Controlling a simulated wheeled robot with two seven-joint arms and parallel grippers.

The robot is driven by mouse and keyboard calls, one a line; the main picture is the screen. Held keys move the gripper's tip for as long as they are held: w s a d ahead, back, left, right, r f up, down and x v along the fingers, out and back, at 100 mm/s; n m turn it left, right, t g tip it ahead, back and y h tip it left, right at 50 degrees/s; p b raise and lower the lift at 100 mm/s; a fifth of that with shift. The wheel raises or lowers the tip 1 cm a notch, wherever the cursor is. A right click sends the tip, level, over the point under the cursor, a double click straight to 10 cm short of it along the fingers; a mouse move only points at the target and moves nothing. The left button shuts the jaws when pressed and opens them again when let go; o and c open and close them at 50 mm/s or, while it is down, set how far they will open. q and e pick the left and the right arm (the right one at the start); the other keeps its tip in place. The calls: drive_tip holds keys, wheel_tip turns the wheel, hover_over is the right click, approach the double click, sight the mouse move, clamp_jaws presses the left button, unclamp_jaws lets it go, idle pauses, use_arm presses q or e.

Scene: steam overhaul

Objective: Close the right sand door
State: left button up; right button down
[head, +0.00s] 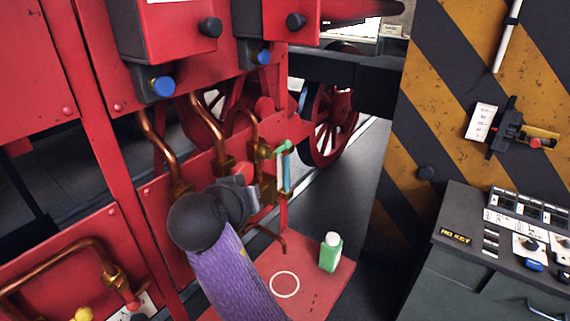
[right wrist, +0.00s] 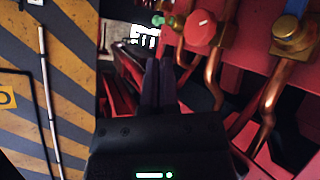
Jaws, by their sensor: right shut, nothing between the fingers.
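Two red boxes hang side by side on the red locomotive side in the head view. The left box (head: 172,40) and the right box (head: 262,22) each have a black knob on the front and a blue knob below. The right box's black knob (head: 296,21) shows plainly; I cannot tell whether its door stands open or shut. My right arm rises from the bottom, its wrist below the boxes near the copper pipes; its fingertips cannot be made out there. In the right wrist view my right gripper (right wrist: 160,85) is shut and empty. My left gripper is not in view.
A glass gauge (head: 286,172) and copper pipes (head: 208,130) stand close to my wrist. A green bottle (head: 330,253) stands on a red step (head: 238,257) with a white ring. A striped wall (head: 450,80) and control desk (head: 470,215) bound the right side.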

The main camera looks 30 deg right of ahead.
wheel_tip(320, 180, up, 17)
drive_tip(key=w+a+m+h, duration=0.1)
drive_tip(key=a+m+h, duration=0.1)
drive_tip(key=m+h, duration=0.6)
approach(294, 23)
drive_tip(key=shift+g, duration=0.3)
drive_tip(key=p+x, duration=0.6)
drive_tip(key=shift+w+d+r, duration=0.15)
drive_tip(key=shift+w+r, duration=0.1)
drive_tip(key=shift+r, duration=0.1)
drive_tip(key=shift+w+d+f, duration=0.15)
drive_tip(key=shift+w+d, duration=0.1)
drive_tip(key=shift+d, duration=0.25)
